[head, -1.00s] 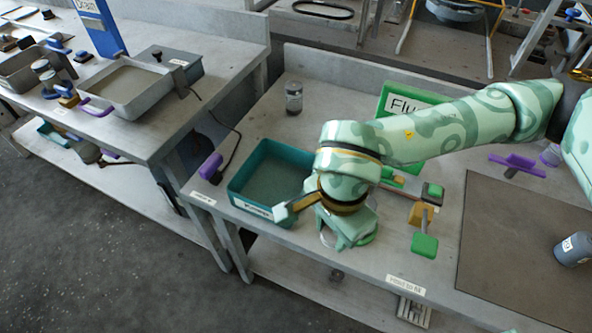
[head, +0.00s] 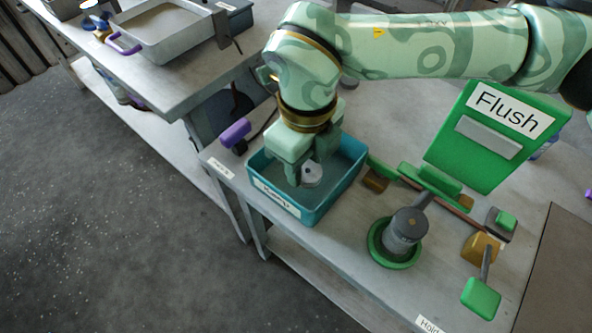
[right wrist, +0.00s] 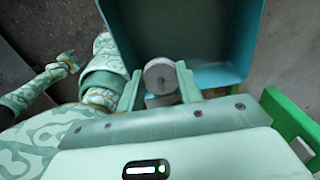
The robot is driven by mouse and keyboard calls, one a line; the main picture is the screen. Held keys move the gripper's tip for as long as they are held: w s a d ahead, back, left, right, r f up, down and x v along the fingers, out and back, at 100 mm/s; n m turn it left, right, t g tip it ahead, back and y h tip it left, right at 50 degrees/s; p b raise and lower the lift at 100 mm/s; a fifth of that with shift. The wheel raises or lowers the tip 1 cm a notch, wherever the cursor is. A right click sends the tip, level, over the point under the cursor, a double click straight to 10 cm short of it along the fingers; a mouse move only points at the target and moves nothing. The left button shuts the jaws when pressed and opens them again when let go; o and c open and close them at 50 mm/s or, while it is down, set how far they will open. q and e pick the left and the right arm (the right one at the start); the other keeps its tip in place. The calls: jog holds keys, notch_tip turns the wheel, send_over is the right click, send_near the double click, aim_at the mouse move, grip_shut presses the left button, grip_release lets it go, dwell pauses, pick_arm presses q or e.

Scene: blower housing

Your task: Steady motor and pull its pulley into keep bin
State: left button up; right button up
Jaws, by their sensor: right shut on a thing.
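My right gripper (head: 308,172) is shut on a grey round pulley (head: 313,175) and holds it over the teal keep bin (head: 279,204), within its rim as seen from the head. In the right wrist view the pulley (right wrist: 160,76) sits between the two fingers, with the bin (right wrist: 190,35) beyond. The motor (head: 404,232), a dark grey cylinder, stands in a green ring holder (head: 386,258) to the right of the bin, with no gripper on it. Another mint arm, apparently my left one, shows in the right wrist view with its gripper (right wrist: 62,68); its jaws are too small to judge.
A green "Flush" sign (head: 490,140) stands behind the motor. A green-padded lever (head: 481,297) is at right. A purple-handled thing (head: 235,133) lies left of the bin. A gap separates this bench from the left bench with a grey tray (head: 165,42).

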jog(key=f, duration=0.1)
jog(key=w+a+f, duration=0.1)
jog(key=w+f+b, duration=0.1)
jog(key=shift+a, duration=0.25)
notch_tip(320, 180, down, 3)
jog(key=shift+w+a+f+b, duration=0.1)
jog(key=shift+w+a+b, duration=0.05)
jog(key=shift+b, duration=0.75)
jog(key=shift+f, duration=0.35)
jog(key=shift+w+r, duration=0.1)
jog(key=shift+r, duration=0.1)
pick_arm(q)
jog(key=f, duration=0.1)
jog(key=a+f, duration=0.1)
jog(key=shift+s+f, duration=0.15)
jog(key=shift+f, duration=0.25)
pick_arm(e)
jog(key=o, duration=1.1)
pick_arm(q)
jog(key=shift+d, duration=0.1)
